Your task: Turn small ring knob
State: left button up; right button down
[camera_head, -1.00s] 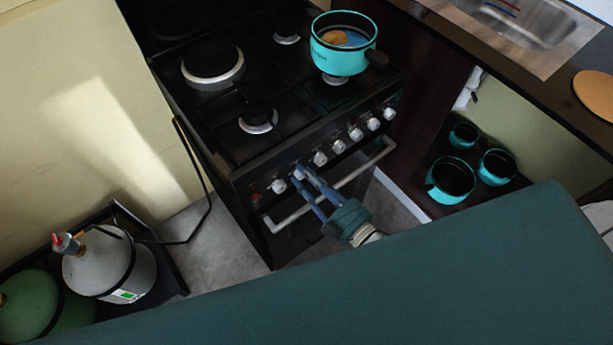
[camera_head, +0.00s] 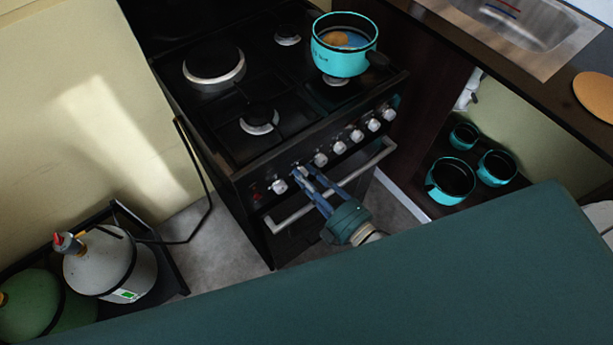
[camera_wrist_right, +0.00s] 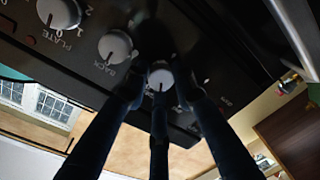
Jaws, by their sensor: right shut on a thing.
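The black stove (camera_head: 255,190) has a row of several white knobs along its front. My right gripper (camera_head: 302,171) comes in from below right and is shut on the second knob from the left. In the right wrist view, this knob (camera_wrist_right: 161,77) sits between my dark fingers (camera_wrist_right: 160,92), with its pointer mark facing down in the picture. Its label is hidden, so I cannot read whether it is the small ring one. The neighbouring knob (camera_wrist_right: 115,47) is labelled BACK, and another knob (camera_wrist_right: 58,12) is labelled PLATE. My left gripper is not in view.
An oven handle bar (camera_head: 345,185) runs below the knobs, close to my right gripper. Gas bottles (camera_head: 97,262) stand at the lower left. Several turquoise pots (camera_head: 450,180) sit on a low shelf at right.

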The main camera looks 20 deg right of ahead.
jog(key=shift+d+n+h+b, duration=0.15)
jog(key=shift+n+b, duration=0.65)
jog(key=shift+n, duration=1.9)
jog(key=shift+n+h+b, duration=0.15)
jog(key=shift+n+b, duration=0.65)
jog(key=shift+n, duration=1.9)
jog(key=c, duration=1.4)
grip_release()
jog(key=shift+r, duration=0.1)
jog(key=shift+c, duration=0.2)
jog(key=shift+s, duration=0.1)
